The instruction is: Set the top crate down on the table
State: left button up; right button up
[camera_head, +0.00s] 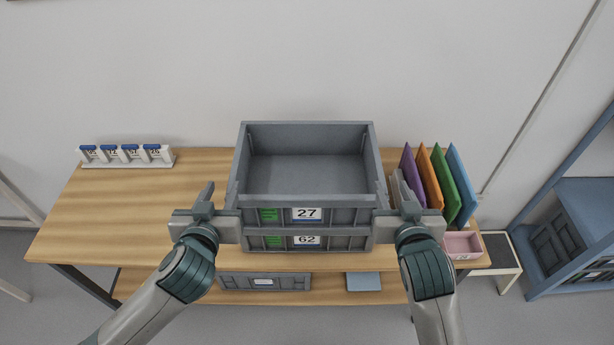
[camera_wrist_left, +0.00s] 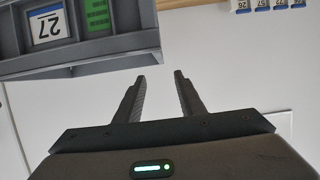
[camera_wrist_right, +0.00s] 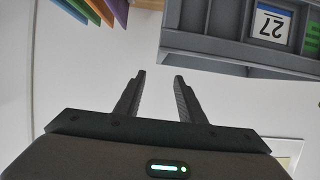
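The top crate (camera_head: 307,172) is grey, empty and labelled 27. It sits level on a second grey crate (camera_head: 274,243) labelled 62, which stands on the wooden table (camera_head: 120,210). The 27 label side also shows in the left wrist view (camera_wrist_left: 98,48) and in the right wrist view (camera_wrist_right: 235,48). My left gripper (camera_head: 208,192) is beside the top crate's left side; its fingers (camera_wrist_left: 160,78) are apart with nothing between them. My right gripper (camera_head: 400,190) is beside the crate's right side, also with empty, parted fingers (camera_wrist_right: 160,78).
The table left of the crates is clear up to a white rack (camera_head: 126,160) with blue-topped numbered pieces. Upright coloured folders (camera_head: 440,182) and a pink bin (camera_head: 462,244) crowd the right end. A grey crate (camera_head: 240,282) and a blue-grey box (camera_head: 363,281) sit on the lower shelf.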

aim_at(235, 159)
pick_arm(q)
jog(key=shift+f, duration=0.1)
pick_arm(e)
jog(key=shift+f, duration=0.1)
